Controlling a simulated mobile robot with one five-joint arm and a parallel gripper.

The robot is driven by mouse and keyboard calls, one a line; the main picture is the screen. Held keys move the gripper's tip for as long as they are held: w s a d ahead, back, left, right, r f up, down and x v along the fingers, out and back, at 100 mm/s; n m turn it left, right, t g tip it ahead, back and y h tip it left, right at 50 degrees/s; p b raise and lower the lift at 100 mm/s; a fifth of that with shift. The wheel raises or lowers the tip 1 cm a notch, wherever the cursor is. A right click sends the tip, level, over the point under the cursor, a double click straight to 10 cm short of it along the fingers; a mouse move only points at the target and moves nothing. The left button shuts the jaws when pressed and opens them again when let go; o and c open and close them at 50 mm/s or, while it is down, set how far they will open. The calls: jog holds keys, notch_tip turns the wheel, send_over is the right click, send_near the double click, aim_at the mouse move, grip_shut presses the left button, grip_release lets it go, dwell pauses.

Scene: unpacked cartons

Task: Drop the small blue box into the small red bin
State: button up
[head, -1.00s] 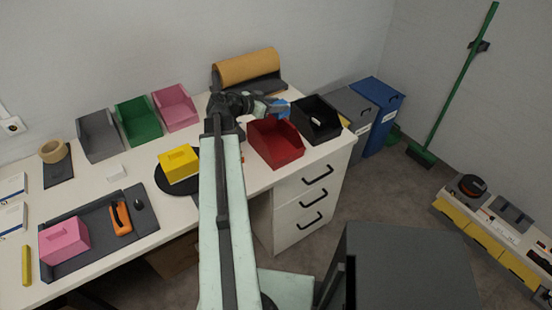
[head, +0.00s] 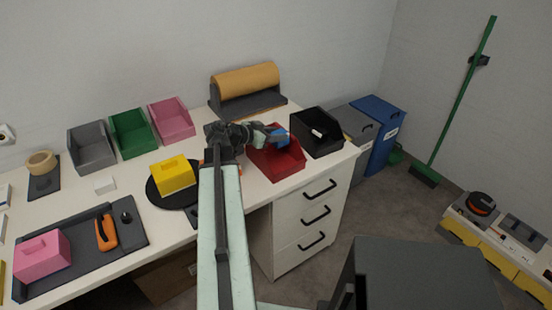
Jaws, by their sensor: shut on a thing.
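The small blue box (head: 281,138) is held at the tip of my gripper (head: 274,137), which is shut on it. The box shows over the back part of the small red bin (head: 283,170), whose open top faces up on the desk. I cannot tell exactly how high the box is above the bin. The front of the bin is clear to see; part of its left side and back is hidden by my gripper.
A black bin (head: 317,140) stands just right of the red bin. A yellow box (head: 173,175) sits on a black round plate to the left. Pink (head: 172,126), green (head: 133,139) and grey bins (head: 91,153) stand along the wall. A brown paper roll (head: 246,82) lies behind.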

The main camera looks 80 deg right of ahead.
jog(key=shift+r, duration=0.1)
jog(key=o, duration=1.4)
jog(key=p+v, duration=0.3)
jog(key=v, duration=0.4)
jog(key=shift+w+a+r, duration=0.1)
jog(key=shift+a+r, duration=0.05)
jog(key=shift+a, duration=0.05)
jog(key=shift+w, duration=0.1)
